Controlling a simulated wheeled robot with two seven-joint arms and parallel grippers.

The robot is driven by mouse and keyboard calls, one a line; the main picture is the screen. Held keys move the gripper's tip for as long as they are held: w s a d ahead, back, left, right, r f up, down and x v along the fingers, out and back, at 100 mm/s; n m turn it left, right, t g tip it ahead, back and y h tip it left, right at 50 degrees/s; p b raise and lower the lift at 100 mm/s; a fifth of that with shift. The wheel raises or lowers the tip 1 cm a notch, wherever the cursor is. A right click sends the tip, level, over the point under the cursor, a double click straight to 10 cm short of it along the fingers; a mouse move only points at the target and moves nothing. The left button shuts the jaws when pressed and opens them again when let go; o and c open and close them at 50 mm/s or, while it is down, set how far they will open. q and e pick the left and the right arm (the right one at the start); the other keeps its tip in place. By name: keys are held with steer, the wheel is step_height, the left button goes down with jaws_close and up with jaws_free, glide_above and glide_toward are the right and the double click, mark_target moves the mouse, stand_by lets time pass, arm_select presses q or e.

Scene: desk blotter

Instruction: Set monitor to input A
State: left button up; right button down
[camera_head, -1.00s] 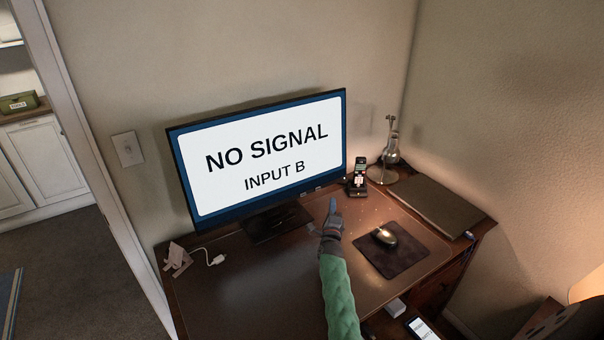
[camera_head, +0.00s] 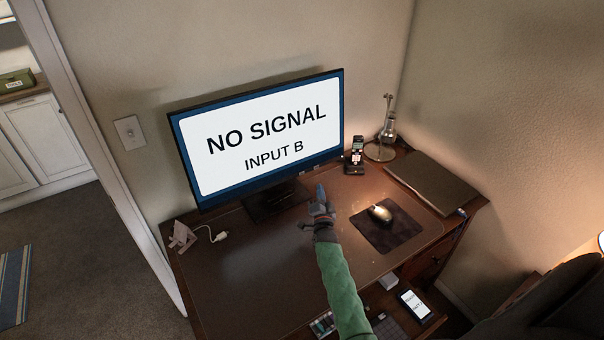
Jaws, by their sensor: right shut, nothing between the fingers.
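The monitor (camera_head: 255,141) stands at the back of the desk, and its screen reads "NO SIGNAL INPUT B". Small light marks, perhaps buttons (camera_head: 309,171), show at the lower right edge of the monitor; they are too small to read. My right gripper (camera_head: 321,193), on a green-sleeved arm from the bottom, is shut and empty. It is over the desk, in front of and below the monitor's lower right corner, apart from the screen. My left gripper is not in view.
The desk (camera_head: 240,275) holds a mouse (camera_head: 381,213) on a dark pad (camera_head: 374,236), a cordless phone (camera_head: 355,156), a lamp (camera_head: 387,132), a closed folder or laptop (camera_head: 432,183) and a white cable plug (camera_head: 219,236). The left front of the desk is clear.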

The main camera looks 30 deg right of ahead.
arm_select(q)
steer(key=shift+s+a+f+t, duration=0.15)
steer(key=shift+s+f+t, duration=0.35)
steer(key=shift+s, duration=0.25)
arm_select(e)
steer(key=shift+a+r+n, duration=0.1)
steer(key=shift+n, duration=2.2)
steer(key=shift+a+r+n, duration=0.1)
steer(key=shift+n, duration=2.2)
